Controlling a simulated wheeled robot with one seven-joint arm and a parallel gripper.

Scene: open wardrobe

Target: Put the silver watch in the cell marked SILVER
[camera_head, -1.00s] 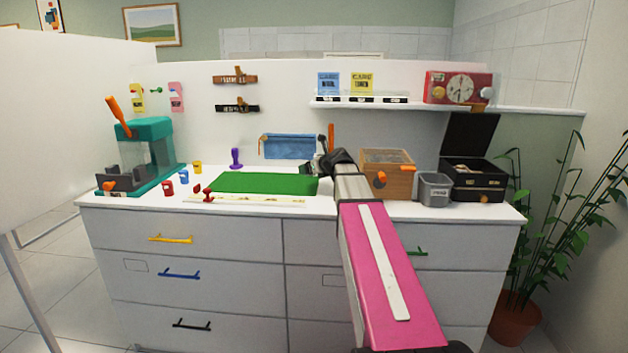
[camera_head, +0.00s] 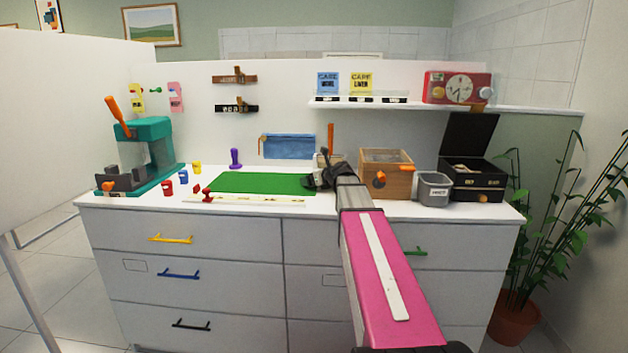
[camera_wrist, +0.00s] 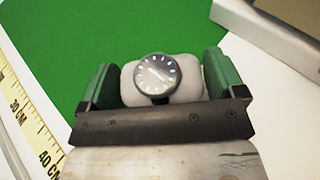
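A round watch (camera_wrist: 157,75) with a grey dial, pale marks and a dark rim sits on a light grey cushion (camera_wrist: 188,84) in the wrist view. My gripper (camera_wrist: 161,82) has its green-padded fingers on either side of the cushion, seemingly touching it. In the head view my gripper (camera_head: 318,179) is low over the right end of the green mat (camera_head: 262,183), and the watch is not discernible there. I cannot tell whether the cushion rests on the mat. I cannot read a SILVER mark in either view.
A wooden box (camera_head: 398,182), a grey bin (camera_head: 433,189) and an open black case (camera_head: 489,181) stand to the right. A yellow ruler (camera_wrist: 38,130) lies along the mat's edge. Small cups (camera_head: 183,177) and a teal machine (camera_head: 150,150) stand at the left. A shelf (camera_head: 400,104) hangs above.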

